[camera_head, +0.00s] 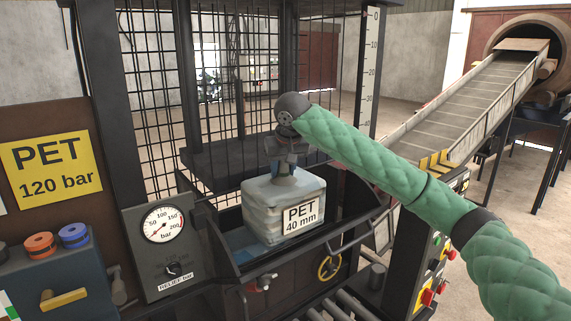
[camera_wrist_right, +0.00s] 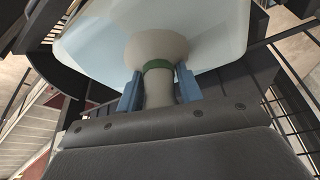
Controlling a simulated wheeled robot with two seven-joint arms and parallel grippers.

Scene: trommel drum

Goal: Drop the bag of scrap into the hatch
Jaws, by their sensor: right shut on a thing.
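The bag of scrap (camera_head: 262,212) is pale and boxy, with a white "PET 40 mm" label, in the middle of the head view. My right gripper (camera_head: 284,172) is above it, shut on its narrow neck. In the right wrist view the blue fingers (camera_wrist_right: 158,88) lie on both sides of the neck with its green band (camera_wrist_right: 184,72), and the pale bag (camera_wrist_right: 100,45) spreads beyond. The black hatch (camera_head: 352,229) of the press is open around and below the bag. I cannot tell whether the bag touches its floor. My left gripper is not in view.
A black mesh frame (camera_head: 150,90) and a dark horizontal plate (camera_head: 215,155) stand behind the hatch. A gauge box (camera_head: 165,250) is at the left, and a control post with red buttons (camera_head: 428,297) at the right. Rollers lie below. A conveyor (camera_head: 450,110) rises to a drum at the back right.

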